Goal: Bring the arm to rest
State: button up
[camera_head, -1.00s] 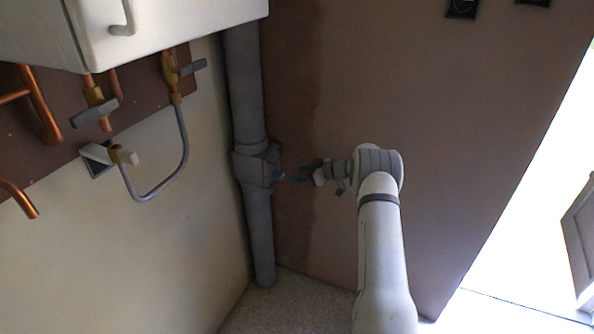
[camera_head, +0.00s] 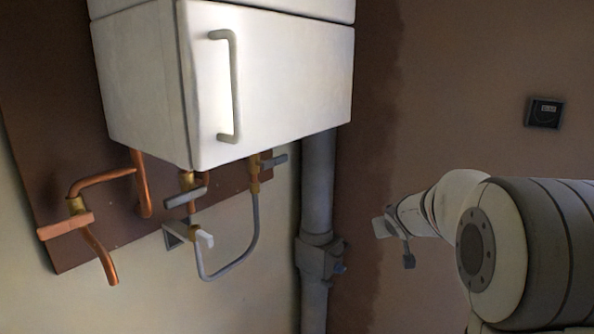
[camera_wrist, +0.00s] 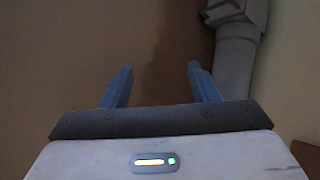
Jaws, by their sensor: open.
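My gripper shows in the wrist view (camera_wrist: 160,88), where its two blue fingers stand apart with nothing between them. A brown wall lies beyond the fingers. In the head view my arm reaches in from the right, its wrist end near the grey pipe and apart from it in the picture. The fingers cannot be made out in the head view.
A grey pipe (camera_head: 318,190) with a collar (camera_head: 318,260) runs down the corner; it also shows in the wrist view (camera_wrist: 236,62). A white cabinet (camera_head: 270,90) hangs above copper pipes (camera_head: 100,245) and a grey hose (camera_head: 250,245). A dark wall device (camera_head: 544,113) is at right.

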jog(key=s+a+f+g, duration=0.1)
jog(key=s+a+g, duration=0.1)
jog(key=s, duration=0.9)
jog(key=s+a+f+m+g+y, duration=0.1)
jog(key=s+a+f+g, duration=0.1)
jog(key=s, duration=1)
jog(key=s+a+f+g+y, duration=0.1)
jog(key=s+a+g, duration=0.3)
jog(key=s, duration=0.8)
jog(key=shift+s+a+f+p, duration=0.25)
jog(key=shift+a+f+p, duration=0.05)
jog(key=shift+a+f, duration=0.45)
